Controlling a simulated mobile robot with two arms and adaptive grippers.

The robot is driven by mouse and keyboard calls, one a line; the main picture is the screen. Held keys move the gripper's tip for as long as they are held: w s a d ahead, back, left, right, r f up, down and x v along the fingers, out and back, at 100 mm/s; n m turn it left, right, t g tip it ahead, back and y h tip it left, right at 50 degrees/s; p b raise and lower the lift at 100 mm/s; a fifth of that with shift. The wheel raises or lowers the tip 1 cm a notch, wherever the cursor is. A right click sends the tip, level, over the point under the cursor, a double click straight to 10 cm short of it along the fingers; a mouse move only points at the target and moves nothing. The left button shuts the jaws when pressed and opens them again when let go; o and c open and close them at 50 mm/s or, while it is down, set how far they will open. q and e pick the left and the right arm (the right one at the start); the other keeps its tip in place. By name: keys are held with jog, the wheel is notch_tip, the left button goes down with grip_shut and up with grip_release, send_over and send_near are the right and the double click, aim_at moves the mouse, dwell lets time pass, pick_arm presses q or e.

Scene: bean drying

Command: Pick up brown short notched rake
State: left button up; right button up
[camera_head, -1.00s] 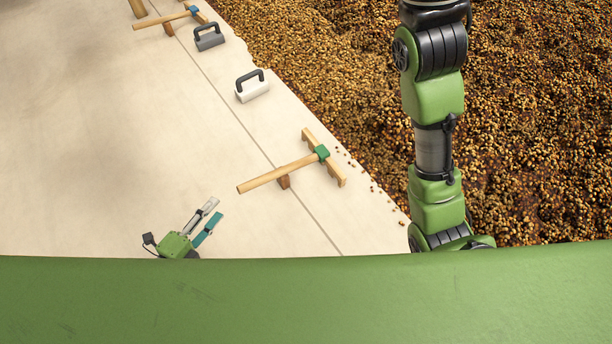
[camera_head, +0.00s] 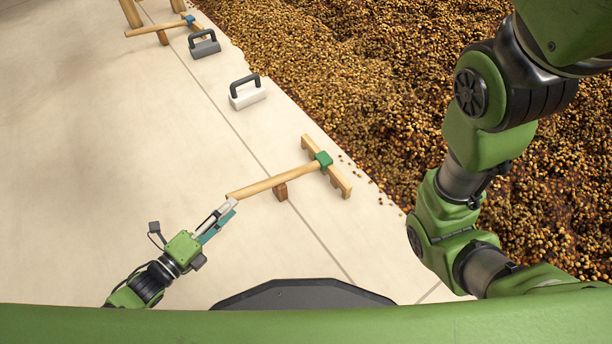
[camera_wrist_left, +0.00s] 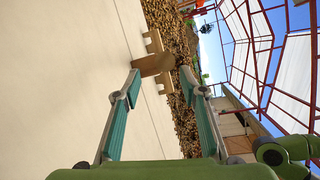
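A wooden rake (camera_head: 272,182) with a light brown handle, a green joint and a short notched crosshead lies on the pale floor in the head view. A small brown block (camera_head: 281,192) is under its handle. My left gripper (camera_head: 229,208) is at the near end of the handle. In the left wrist view my left gripper (camera_wrist_left: 158,82) is open, and the rake's handle end (camera_wrist_left: 152,65) shows between its teal-padded fingertips, at or just beyond them. I cannot tell if they touch. My right arm is at the right; its gripper is not in view.
A second rake (camera_head: 153,30) with a blue joint lies at the far left. A grey-black float (camera_head: 204,48) and a white float with a black handle (camera_head: 247,98) stand on the floor. Drying beans (camera_head: 390,90) cover the right side. The floor at left is clear.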

aim_at(240, 194)
pick_arm(q)
jog(key=b+x, duration=0.2)
jog(key=x, duration=0.1)
jog(key=b+x, duration=0.2)
jog(key=shift+w+a+r, duration=0.1)
jog(key=shift+a+r, duration=0.1)
jog(key=shift+r, duration=0.1)
jog(key=shift+w+d, duration=0.25)
jog(key=shift+w, duration=0.15)
jog(key=shift+r, duration=0.15)
grip_shut()
